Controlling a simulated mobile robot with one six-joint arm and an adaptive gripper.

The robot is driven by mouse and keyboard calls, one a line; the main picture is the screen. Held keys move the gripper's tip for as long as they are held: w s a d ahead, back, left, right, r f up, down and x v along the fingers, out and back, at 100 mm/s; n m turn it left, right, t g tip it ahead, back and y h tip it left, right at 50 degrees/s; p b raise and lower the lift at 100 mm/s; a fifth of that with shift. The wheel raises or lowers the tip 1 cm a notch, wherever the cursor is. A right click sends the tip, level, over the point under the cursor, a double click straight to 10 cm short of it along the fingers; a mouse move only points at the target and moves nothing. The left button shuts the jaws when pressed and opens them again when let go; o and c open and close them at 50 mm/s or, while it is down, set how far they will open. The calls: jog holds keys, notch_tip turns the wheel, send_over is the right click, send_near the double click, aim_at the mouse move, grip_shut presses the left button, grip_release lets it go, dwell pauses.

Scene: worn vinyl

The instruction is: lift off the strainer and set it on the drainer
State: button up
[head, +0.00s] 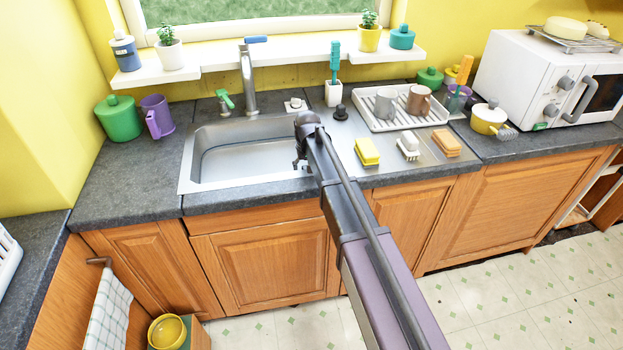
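My gripper (300,162) is over the right side of the steel sink (240,158), with its dark fingers pointing down. It is small and partly hidden by the arm, so I cannot tell whether it is open or shut. I cannot make out a strainer for certain; the right part of the sink is hidden behind my arm. A white drainer rack (410,126) at the back right holds a grey mug (385,104) and a brown mug (418,100).
A tap (248,80) rises behind the sink. A purple mug (157,117) and green pot (119,119) stand left; the left counter front is clear.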

jog(key=shift+f, duration=0.25)
dwell(0.4)
grip_shut()
